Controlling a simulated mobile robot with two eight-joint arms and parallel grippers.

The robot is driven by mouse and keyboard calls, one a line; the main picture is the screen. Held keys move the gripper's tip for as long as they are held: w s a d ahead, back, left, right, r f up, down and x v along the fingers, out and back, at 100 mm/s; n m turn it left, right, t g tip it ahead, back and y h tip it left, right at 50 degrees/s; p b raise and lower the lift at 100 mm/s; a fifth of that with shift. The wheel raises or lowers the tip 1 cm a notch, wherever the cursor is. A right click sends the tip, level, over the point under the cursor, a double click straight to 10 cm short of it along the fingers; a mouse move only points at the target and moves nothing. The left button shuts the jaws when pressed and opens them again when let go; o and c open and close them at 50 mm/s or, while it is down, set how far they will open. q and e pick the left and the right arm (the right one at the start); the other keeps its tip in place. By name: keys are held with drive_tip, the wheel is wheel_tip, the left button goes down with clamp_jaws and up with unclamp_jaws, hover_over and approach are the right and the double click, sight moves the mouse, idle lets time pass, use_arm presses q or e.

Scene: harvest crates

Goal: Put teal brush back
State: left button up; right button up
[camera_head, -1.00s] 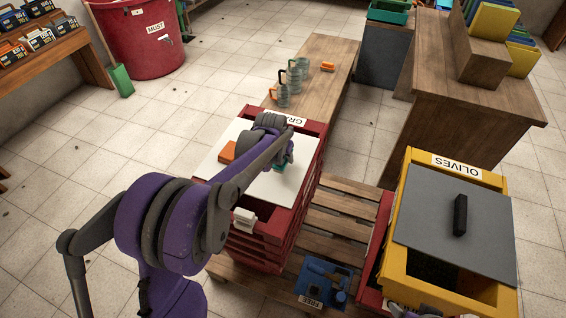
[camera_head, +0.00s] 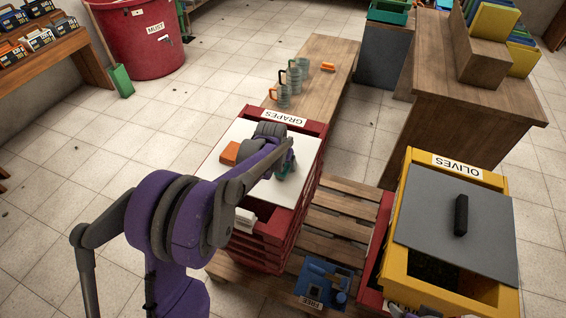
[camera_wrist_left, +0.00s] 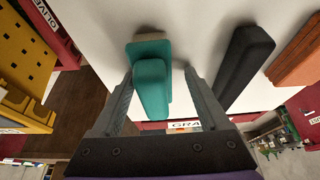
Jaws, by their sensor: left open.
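The teal brush (camera_head: 281,172) lies on the white lid of the red GRAPES crate (camera_head: 310,165), near the lid's right side. My left gripper (camera_head: 286,158) is low over it and partly hides it. In the left wrist view the brush (camera_wrist_left: 151,88) sits between the two spread fingers of my left gripper (camera_wrist_left: 158,76). The gripper is open, with gaps visible beside the brush. My right gripper does not show clearly in any view.
A black lid handle (camera_wrist_left: 245,66) stands beside the fingers, and an orange block (camera_head: 230,153) lies on the white lid. The yellow OLIVES crate (camera_head: 493,181) with a grey lid is at right. A bench (camera_head: 325,60) with several mugs stands behind.

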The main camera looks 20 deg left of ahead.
use_arm(q)
drive_tip(key=p+v, duration=0.1)
drive_tip(key=v, duration=1)
drive_tip(key=shift+r, duration=0.15)
drive_tip(key=s+d+f, duration=0.1)
drive_tip(key=s+d, duration=0.2)
drive_tip(key=s, duration=0.6)
drive_tip(key=s+d+f, duration=0.1)
drive_tip(key=s+d, duration=0.1)
drive_tip(key=s, duration=0.7)
drive_tip(key=s+d+f, duration=0.1)
drive_tip(key=s+d, duration=0.2)
drive_tip(key=s, duration=0.7)
drive_tip(key=shift+d+f+m, duration=0.15)
drive_tip(key=shift+d+m, duration=0.15)
drive_tip(key=shift+d, duration=0.05)
drive_tip(key=shift+w, duration=0.1)
